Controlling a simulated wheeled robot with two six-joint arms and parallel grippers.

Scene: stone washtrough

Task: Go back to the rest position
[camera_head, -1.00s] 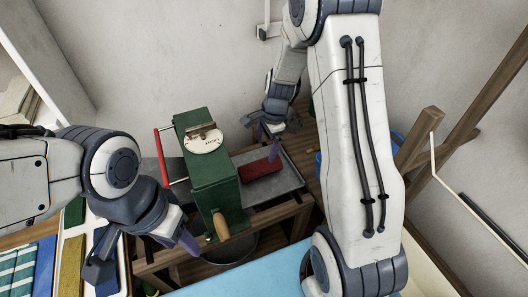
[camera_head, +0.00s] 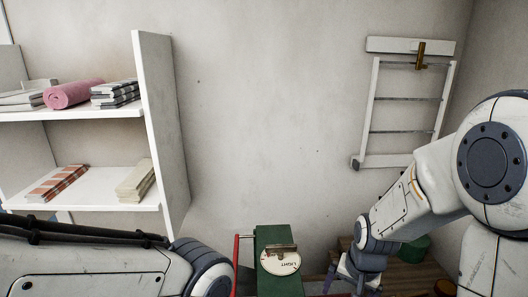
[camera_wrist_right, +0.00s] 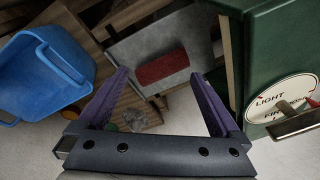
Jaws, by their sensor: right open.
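My right gripper (camera_head: 345,280) is at the bottom edge of the head view, just right of the green machine (camera_head: 270,255) with its white dial. In the right wrist view its two purple fingers (camera_wrist_right: 161,80) stand wide apart with nothing between the tips. Beyond them a dark red block (camera_wrist_right: 162,68) lies on a grey tray (camera_wrist_right: 130,46). The green machine (camera_wrist_right: 285,60) is close on the right in that view. My left arm enters at the lower left of the head view, and its gripper is out of frame.
A blue bucket (camera_wrist_right: 35,65) stands left in the wrist view. White shelves (camera_head: 90,113) with towels and a pink roll (camera_head: 72,93) are at the left. A white rack (camera_head: 408,102) hangs on the wall at the right. The middle wall area is clear.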

